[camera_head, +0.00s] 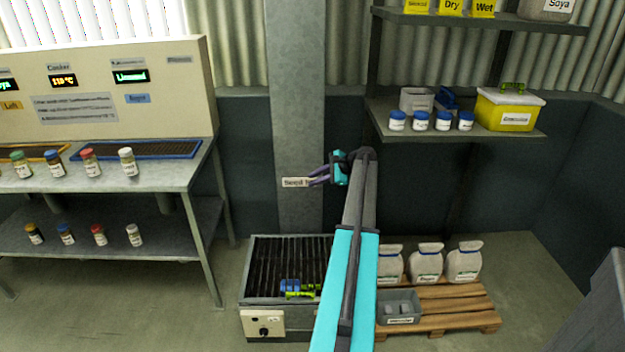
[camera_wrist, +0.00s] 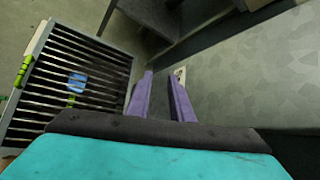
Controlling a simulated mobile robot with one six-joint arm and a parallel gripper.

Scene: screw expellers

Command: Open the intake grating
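The intake grating (camera_head: 283,262) is a dark barred panel in a light metal frame on top of a low box on the floor. It lies flat and shut. In the wrist view the grating (camera_wrist: 98,78) is at the left. A blue piece (camera_head: 290,285) and a yellow-green handle-like piece (camera_head: 302,293) sit at its front right, partly behind my arm. My gripper (camera_head: 314,178) is in the air above and beyond the grating, near the pillar's sign. Its purple fingers (camera_wrist: 160,84) are apart with nothing between them.
A control box with a black knob (camera_head: 264,331) is on the intake's front. A pallet (camera_head: 455,308) with white sacks and a grey bin (camera_head: 399,307) stands at the right. A grey pillar (camera_head: 299,120) rises behind the grating. A workbench (camera_head: 180,178) with small jars is at the left.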

